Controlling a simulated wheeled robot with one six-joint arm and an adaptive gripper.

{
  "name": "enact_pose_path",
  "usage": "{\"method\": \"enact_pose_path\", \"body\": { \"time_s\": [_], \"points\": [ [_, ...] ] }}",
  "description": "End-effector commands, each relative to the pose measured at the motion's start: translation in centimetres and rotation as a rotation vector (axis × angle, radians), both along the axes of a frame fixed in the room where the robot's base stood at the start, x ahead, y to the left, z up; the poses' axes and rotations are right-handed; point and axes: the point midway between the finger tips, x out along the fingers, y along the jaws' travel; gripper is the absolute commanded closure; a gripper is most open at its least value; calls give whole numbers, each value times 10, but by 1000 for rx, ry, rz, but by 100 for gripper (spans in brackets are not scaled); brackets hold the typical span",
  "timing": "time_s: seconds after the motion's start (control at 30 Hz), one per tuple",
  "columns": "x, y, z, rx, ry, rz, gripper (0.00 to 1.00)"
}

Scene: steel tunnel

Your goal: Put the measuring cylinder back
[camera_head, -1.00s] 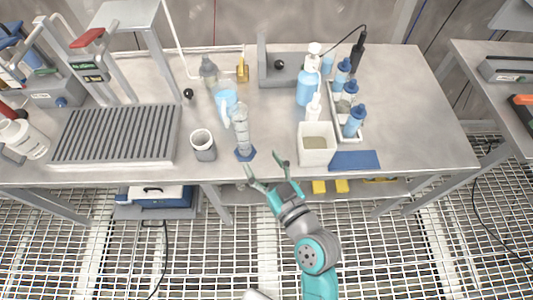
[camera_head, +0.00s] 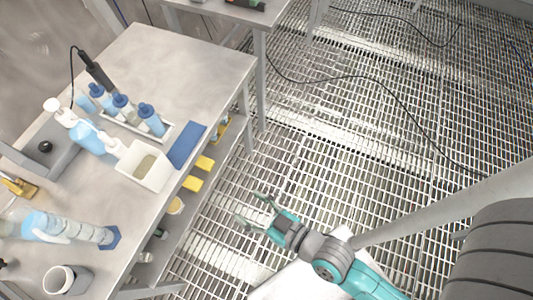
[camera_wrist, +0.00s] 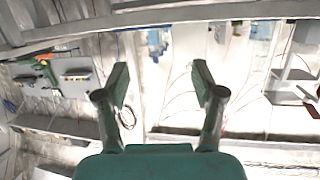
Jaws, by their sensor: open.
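The measuring cylinder (camera_head: 90,232) is clear with a blue hexagonal base. My gripper (camera_head: 254,207) is open and empty, off the bench's front edge over the grating, well to the right of the cylinder. In the wrist view my gripper (camera_wrist: 161,80) has its two fingers apart with nothing between them. I cannot make out the cylinder in the wrist view.
A white square container (camera_head: 146,167), a pump bottle (camera_head: 86,138) and a rack of blue-capped bottles (camera_head: 137,122) stand on the bench. A grey cup (camera_head: 67,280) is near the cylinder. Yellow items (camera_head: 193,183) lie on the lower shelf. The grating floor is mostly open, with a cable (camera_head: 355,80).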

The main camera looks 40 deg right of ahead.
Motion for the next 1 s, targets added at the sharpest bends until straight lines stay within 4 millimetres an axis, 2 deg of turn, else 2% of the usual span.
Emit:
{"method": "enact_pose_path", "body": {
  "time_s": [0.03,0.2,0.3,0.5,0.7,1.0],
  "points": [
    [-17,-17,-2,-10,13,-46,32],
    [-67,-60,6,-33,24,-179,32],
    [-96,-78,16,-44,27,-242,32],
    [-140,-94,38,-57,28,-321,32],
    [-156,-98,48,-61,27,-344,32],
    [-156,-98,49,-60,26,-345,32]
  ]
}}
